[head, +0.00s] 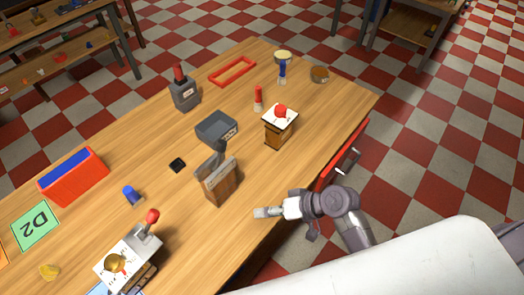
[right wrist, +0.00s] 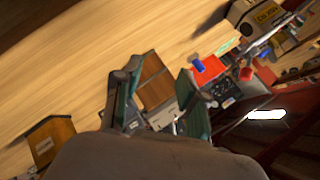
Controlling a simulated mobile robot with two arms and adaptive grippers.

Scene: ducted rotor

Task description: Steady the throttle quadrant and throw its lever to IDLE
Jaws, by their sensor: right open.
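Several lever devices stand on the wooden table, and I cannot read which is the throttle quadrant. A wooden block with a dark grey lever and a small label (head: 217,183) is nearest my right gripper. A grey box with a red-handled lever (head: 184,92) stands farther back. A white-topped box with a red-knobbed lever (head: 128,262) stands at lower left. My right gripper (head: 265,212) is open and empty at the table's front edge, right of the wooden block. In the right wrist view the wooden block (right wrist: 154,82) shows between the green-padded fingers. My left gripper is not in view.
A wooden box with a red button (head: 280,125) stands to the right. A red bin (head: 72,178), a blue cylinder (head: 132,195) and a green D2 card (head: 36,226) are left. Bare tabletop separates gripper and block.

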